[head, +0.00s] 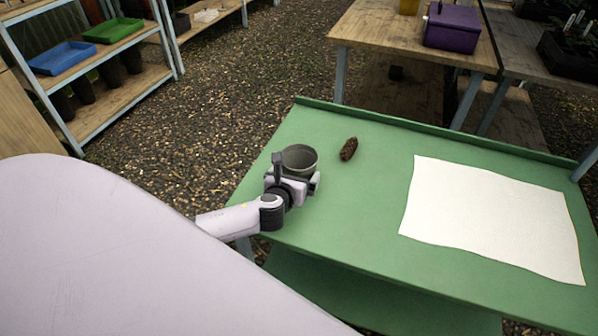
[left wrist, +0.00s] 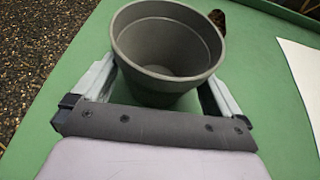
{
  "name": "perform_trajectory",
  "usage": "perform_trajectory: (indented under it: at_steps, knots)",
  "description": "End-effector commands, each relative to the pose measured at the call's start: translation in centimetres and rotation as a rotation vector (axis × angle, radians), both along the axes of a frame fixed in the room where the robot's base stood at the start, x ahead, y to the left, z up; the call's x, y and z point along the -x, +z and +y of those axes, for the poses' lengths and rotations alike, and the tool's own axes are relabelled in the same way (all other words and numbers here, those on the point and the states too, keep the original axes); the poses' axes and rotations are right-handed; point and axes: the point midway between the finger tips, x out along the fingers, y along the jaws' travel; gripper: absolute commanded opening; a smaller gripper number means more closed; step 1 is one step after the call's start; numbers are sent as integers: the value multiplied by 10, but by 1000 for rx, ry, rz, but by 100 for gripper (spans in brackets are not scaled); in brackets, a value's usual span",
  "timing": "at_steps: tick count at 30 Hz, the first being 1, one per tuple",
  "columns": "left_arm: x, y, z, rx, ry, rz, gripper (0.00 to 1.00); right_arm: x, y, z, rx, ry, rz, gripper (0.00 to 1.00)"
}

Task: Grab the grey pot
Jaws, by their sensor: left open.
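The grey pot (head: 299,158) stands upright on the green table near its left edge, and its mouth is open and empty. My left gripper (head: 292,173) is at the pot, on the near side in the head view. In the left wrist view the pot (left wrist: 166,50) sits between the two fingers of my left gripper (left wrist: 160,90), one finger on each side. The jaws are open; whether a finger touches the pot wall I cannot tell. The pot's lower part is partly hidden by the gripper. My right gripper is not in view.
A brown pine cone (head: 348,149) lies just right of the pot. A white sheet (head: 492,218) covers the right part of the green table (head: 350,215). A raised rim runs along the table's far edge. Shelves (head: 110,95) with trays stand at the far left.

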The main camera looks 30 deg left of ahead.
Motion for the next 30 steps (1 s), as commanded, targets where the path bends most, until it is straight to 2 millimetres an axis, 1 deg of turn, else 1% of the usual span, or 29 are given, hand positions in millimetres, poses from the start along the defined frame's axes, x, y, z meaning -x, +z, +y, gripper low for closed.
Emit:
perform_trajectory:
  at_steps: [1,4,13,14,15,16,17,26,30]
  knots:
    - [-5,-4,2,1,1,0,100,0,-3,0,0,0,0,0]
    - [-11,-6,4,1,0,0,100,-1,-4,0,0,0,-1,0]
    - [-14,-6,4,1,0,1,100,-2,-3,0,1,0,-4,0]
    - [-14,-6,4,2,-1,1,94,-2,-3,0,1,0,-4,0]
    - [-13,-6,4,1,0,1,80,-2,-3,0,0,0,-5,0]
    - [-13,-6,4,1,0,1,71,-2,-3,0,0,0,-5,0]
    - [-13,-6,4,1,0,1,65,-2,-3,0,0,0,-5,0]
    - [-13,-5,4,1,0,0,65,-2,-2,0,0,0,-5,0]
    - [-14,4,5,1,-1,-1,65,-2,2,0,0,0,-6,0]
